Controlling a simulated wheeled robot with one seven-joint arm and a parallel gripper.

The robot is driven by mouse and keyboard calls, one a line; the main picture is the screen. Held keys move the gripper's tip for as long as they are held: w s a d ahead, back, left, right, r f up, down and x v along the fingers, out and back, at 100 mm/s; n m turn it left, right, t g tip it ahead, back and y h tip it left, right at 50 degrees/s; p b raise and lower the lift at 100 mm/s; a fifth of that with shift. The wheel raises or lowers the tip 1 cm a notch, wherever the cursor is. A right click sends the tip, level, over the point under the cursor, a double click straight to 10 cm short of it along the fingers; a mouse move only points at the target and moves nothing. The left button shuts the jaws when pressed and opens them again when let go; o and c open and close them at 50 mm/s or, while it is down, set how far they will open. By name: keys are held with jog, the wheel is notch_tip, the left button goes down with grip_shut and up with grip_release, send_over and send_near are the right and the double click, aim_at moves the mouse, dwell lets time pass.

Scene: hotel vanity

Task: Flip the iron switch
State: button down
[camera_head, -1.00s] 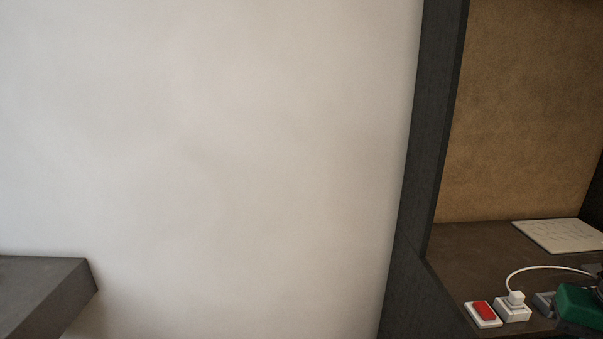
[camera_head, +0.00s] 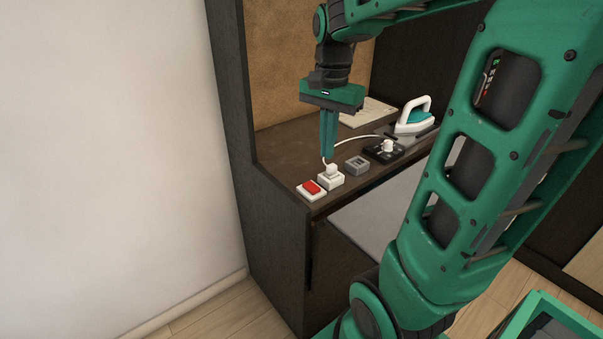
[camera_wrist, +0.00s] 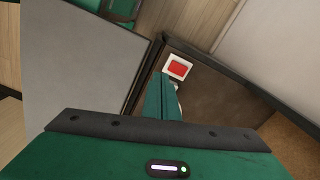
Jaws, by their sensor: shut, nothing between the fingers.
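The red rocker switch (camera_head: 311,187) sits in a white housing at the front left corner of the dark counter. It also shows in the wrist view (camera_wrist: 178,68), just beyond my fingertips. My gripper (camera_head: 328,156) is shut and empty, pointing down above the counter, near the white plug and socket (camera_head: 331,176) right of the switch. I cannot tell whether the fingertips touch the plug. The iron (camera_head: 414,113), white and teal, rests on the counter at the back right. A white cord runs from the plug behind my fingers toward the right.
A grey socket (camera_head: 357,164) and a black block with a white knob (camera_head: 384,150) stand right of the plug. A pale sheet (camera_head: 368,112) lies behind. A dark side panel (camera_head: 234,110) bounds the counter at left. The counter behind the switch is clear.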

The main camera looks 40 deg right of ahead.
jog(key=w+r+m, duration=0.1)
jog(key=w+m, duration=0.2)
jog(key=w, duration=0.4)
jog(key=shift+w+a+r+m, duration=0.3)
jog(key=shift+w+a, duration=0.05)
jog(key=shift+w, duration=0.05)
jog(key=shift+f, duration=0.1)
send_near(308, 185)
jog(key=f, duration=0.2)
jog(key=w+f, duration=0.1)
jog(key=f, duration=0.2)
jog(key=shift+w+a+f, duration=0.1)
jog(key=shift+w+f, duration=0.05)
jog(key=shift+w, duration=0.05)
jog(key=shift+f, duration=0.65)
jog(key=shift+f, duration=0.15)
jog(key=shift+s, duration=0.1)
jog(key=shift+s+r, duration=0.45)
jog(key=shift+s, duration=0.1)
